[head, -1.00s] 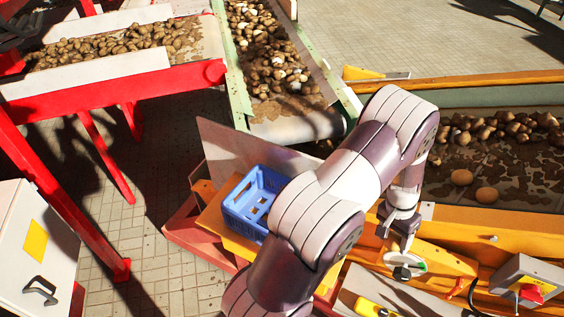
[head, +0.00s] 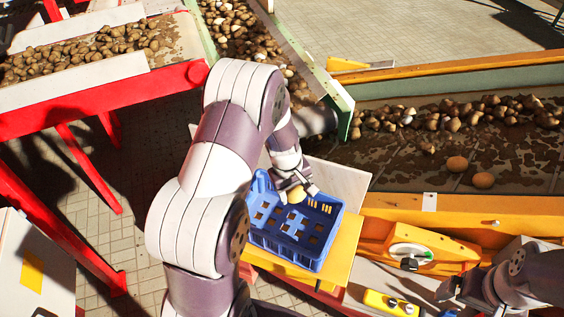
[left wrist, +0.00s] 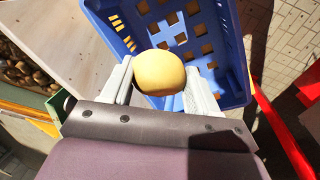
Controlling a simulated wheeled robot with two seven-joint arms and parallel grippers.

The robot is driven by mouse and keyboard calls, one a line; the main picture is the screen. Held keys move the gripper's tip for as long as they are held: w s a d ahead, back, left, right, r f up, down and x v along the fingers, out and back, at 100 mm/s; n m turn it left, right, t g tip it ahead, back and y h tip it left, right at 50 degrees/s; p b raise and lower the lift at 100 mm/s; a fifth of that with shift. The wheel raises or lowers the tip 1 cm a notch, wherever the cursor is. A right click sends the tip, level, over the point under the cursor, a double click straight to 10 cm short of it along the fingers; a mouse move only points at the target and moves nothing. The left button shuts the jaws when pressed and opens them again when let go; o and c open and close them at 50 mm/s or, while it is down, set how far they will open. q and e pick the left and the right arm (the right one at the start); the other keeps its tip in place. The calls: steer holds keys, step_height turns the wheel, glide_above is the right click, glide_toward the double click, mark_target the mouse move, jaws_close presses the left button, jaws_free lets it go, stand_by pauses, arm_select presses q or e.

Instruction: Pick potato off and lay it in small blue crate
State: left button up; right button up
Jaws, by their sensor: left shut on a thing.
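My left gripper (head: 298,186) is shut on a yellowish, round potato (left wrist: 160,72). The potato also shows between the fingers in the head view (head: 296,193). The gripper holds it over the small blue crate (head: 280,250), near the crate's far side. The slotted crate fills the upper part of the left wrist view (left wrist: 235,60), and no potato shows in its visible part. My right gripper (head: 450,289) is at the lower right of the head view, dark and small; its jaws are unclear.
The crate stands on a yellow platform (head: 343,250). To the right runs a dirty belt (head: 390,155) with many potatoes, two of them (head: 457,163) (head: 482,180) lying apart near its front. A control box with a dial (head: 411,252) and red machine frames (head: 100,100) stand around.

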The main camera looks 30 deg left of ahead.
arm_select(q)
steer(key=a+r+n, duration=0.1)
steer(key=a+r+n+p, duration=0.1)
steer(key=r+n, duration=0.1)
steer(key=shift+s+n+t, duration=0.3)
steer(key=shift+s, duration=0.1)
steer(key=shift+a+f, duration=0.15)
steer(key=shift+f, duration=0.1)
steer(key=b+x, duration=0.5)
steer(key=shift+s+a+f, duration=0.1)
steer(key=shift+s+f, duration=0.05)
steer(key=shift+s, duration=0.25)
arm_select(e)
step_height(320, 180, down, 3)
steer(key=shift+a+r, duration=0.1)
steer(key=shift+a, duration=0.05)
arm_select(q)
steer(key=o, duration=1.2)
steer(key=shift+c, duration=0.2)
steer(key=d+b+v, duration=0.1)
steer(key=b+v, duration=0.1)
steer(key=v, duration=1)
steer(key=shift+a+r, duration=0.35)
steer(key=shift+r, duration=0.1)
arm_select(e)
step_height(320, 180, down, 2)
steer(key=shift+f, duration=0.1)
